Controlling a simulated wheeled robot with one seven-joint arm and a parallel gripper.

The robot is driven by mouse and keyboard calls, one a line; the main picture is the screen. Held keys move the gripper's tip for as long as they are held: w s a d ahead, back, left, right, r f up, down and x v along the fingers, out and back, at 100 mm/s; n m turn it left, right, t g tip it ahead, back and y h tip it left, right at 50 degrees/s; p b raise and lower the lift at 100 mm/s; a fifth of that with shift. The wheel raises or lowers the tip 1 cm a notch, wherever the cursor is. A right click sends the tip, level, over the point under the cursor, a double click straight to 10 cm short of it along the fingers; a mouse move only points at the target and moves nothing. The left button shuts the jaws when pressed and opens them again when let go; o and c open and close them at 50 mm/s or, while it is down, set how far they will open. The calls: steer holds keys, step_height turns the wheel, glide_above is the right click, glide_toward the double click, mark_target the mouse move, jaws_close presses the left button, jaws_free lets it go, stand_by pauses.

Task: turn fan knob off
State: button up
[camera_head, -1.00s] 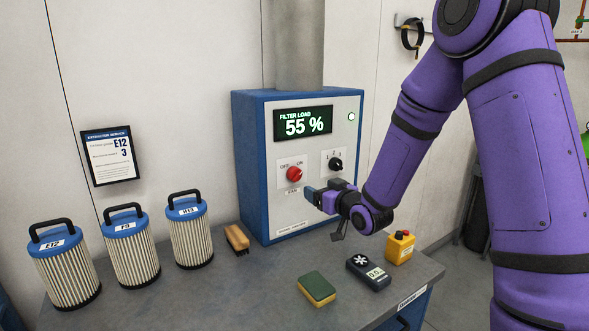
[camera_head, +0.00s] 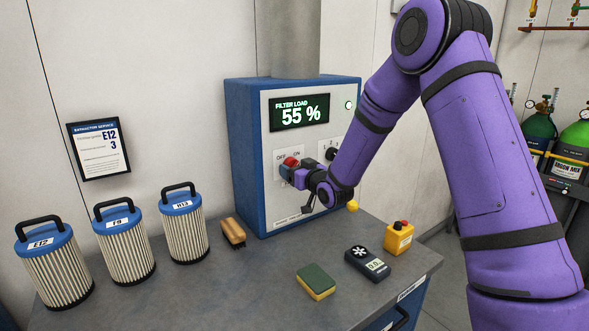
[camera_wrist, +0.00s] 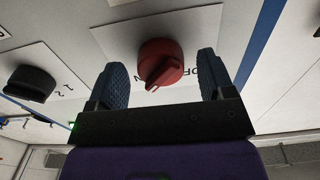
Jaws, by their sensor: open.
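The red fan knob (camera_head: 290,162) sits on the white front panel of the blue extraction unit (camera_head: 245,160), under its lit "FILTER LOAD 55 %" display. OFF and ON labels stand above it. In the wrist view the red knob (camera_wrist: 161,62) lies between the two blue fingers of my gripper (camera_wrist: 163,80), with a gap on each side. My gripper (camera_head: 291,175) is open at the knob and covers its lower part in the head view. The knob's ridge points toward the ON lettering in the wrist view, which is upside down.
A black selector knob (camera_head: 331,153) sits just right of the red one, close to my arm. Three filter cartridges (camera_head: 125,244), a brush (camera_head: 233,233), a sponge (camera_head: 316,281), a meter (camera_head: 367,263) and a yellow button box (camera_head: 399,238) stand on the bench.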

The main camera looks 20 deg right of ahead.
steer(key=shift+w+a, duration=0.1)
steer(key=shift+w, duration=0.2)
steer(key=c, duration=0.9)
